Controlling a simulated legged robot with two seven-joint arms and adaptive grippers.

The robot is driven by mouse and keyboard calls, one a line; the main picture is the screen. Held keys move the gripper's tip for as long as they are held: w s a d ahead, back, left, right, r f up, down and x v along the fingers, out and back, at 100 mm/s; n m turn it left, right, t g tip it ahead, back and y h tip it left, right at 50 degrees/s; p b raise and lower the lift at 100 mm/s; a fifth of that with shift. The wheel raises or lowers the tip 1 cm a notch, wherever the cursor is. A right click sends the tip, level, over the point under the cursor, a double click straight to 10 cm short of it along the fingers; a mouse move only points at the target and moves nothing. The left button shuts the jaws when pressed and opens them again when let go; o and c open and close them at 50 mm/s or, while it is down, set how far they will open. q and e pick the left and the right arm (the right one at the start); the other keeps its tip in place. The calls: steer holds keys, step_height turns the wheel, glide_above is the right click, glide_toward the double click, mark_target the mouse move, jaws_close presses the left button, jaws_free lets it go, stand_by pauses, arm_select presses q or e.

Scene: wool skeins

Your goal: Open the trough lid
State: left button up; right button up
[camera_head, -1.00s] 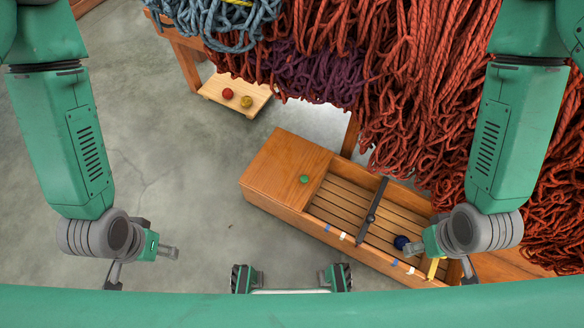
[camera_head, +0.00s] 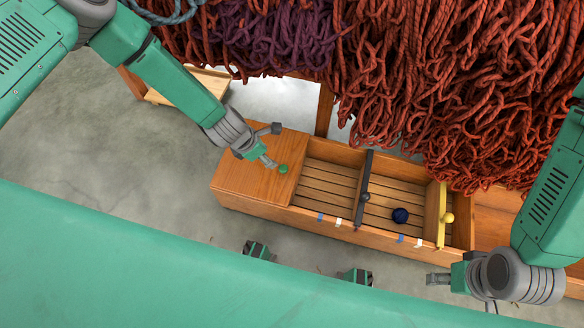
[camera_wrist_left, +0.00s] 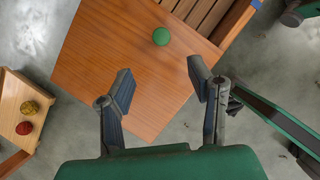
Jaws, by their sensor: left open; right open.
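The trough (camera_head: 345,232) is a long wooden box with a slatted floor. Its flat wooden lid (camera_head: 245,180) covers the left end, and a round green knob (camera_head: 283,169) sits near the lid's right edge. The lid (camera_wrist_left: 120,60) and knob (camera_wrist_left: 161,36) also show in the left wrist view. My left gripper (camera_head: 270,147) is open and empty over the lid, just left of the knob and apart from it. In the wrist view its fingers (camera_wrist_left: 160,85) are spread with the knob beyond them. My right gripper (camera_head: 440,280) is open and empty in front of the trough's right end.
A dark divider (camera_head: 364,190) and a yellow divider (camera_head: 441,215) cross the trough. A dark blue ball (camera_head: 400,215) lies between them. Red and purple wool (camera_head: 430,90) hangs close behind the trough. A small wooden board (camera_head: 190,88) stands at the back left.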

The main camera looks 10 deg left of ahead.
mark_target(283, 168)
arm_select(q)
steer(key=b+x, duration=0.2)
steer(key=x, duration=0.3)
steer(key=b+x, duration=0.3)
steer(key=x, duration=0.3)
steer(key=shift+s+a+f, duration=0.15)
steer(key=shift+f, duration=0.2)
steer(key=shift+b+x, duration=0.5)
steer(key=shift+x, duration=0.35)
steer(key=shift+r, duration=0.15)
jaws_close()
